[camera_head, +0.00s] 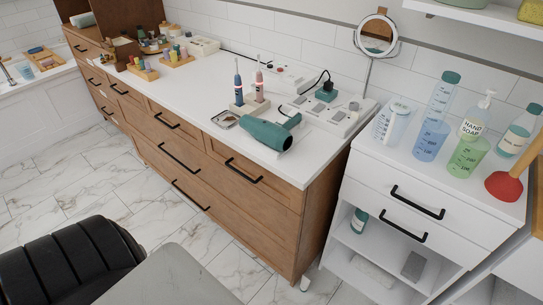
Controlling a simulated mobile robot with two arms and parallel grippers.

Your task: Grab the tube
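No thing in view is plainly marked as the tube. Small upright coloured items (178,54) in a wooden holder at the back of the counter are too small to identify. Neither of my grippers is in view.
A teal hair dryer (270,133) and toothbrushes (259,83) occupy the wooden counter. Marble floor (60,190) is clear at left.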

